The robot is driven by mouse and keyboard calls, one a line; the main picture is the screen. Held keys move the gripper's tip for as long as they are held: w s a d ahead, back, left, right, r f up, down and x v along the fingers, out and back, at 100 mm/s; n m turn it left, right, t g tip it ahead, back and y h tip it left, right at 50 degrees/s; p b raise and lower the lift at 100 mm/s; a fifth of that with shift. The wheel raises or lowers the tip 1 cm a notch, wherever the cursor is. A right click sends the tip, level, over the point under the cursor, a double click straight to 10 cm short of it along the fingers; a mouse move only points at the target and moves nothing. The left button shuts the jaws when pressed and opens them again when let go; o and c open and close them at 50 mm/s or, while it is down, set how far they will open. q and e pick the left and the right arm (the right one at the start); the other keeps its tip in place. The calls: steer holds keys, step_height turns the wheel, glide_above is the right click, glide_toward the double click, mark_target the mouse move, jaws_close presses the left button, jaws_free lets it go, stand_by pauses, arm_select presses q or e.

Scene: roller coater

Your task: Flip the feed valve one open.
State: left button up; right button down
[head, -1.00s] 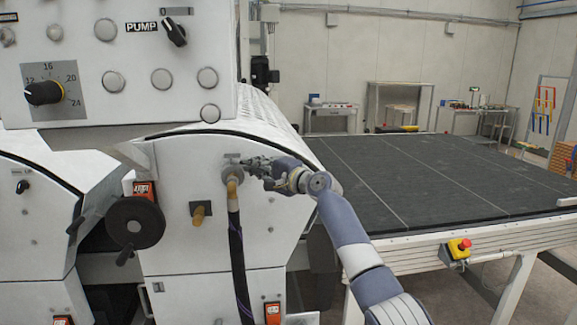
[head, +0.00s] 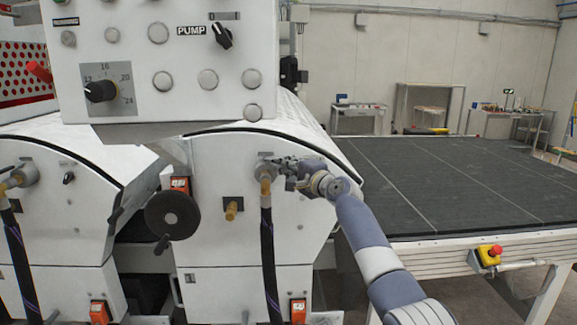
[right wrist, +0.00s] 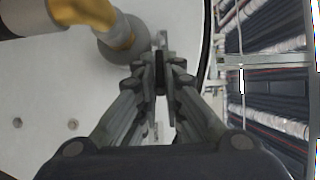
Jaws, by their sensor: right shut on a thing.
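A feed valve (head: 265,170) with a brass elbow and a dark hose sits on the white front panel of the right-hand coater unit. In the right wrist view, the round grey valve body (right wrist: 125,40) and brass fitting (right wrist: 85,12) fill the upper left. My right gripper (head: 280,163) is at the right side of this valve. In the right wrist view, my right gripper (right wrist: 161,75) is shut on the thin grey valve lever (right wrist: 163,42), which stands up between the fingertips. The fingers hide part of the lever. My left gripper is not in view.
Another valve with a hose (head: 20,178) is at the far left. A black handwheel (head: 172,215) and a brass stub (head: 231,209) are left of my right gripper. A dark conveyor table (head: 450,185) with a red emergency button (head: 495,250) lies to the right.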

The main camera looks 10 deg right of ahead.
steer(key=c, duration=1.7)
jaws_free()
steer(key=shift+v, duration=5.95)
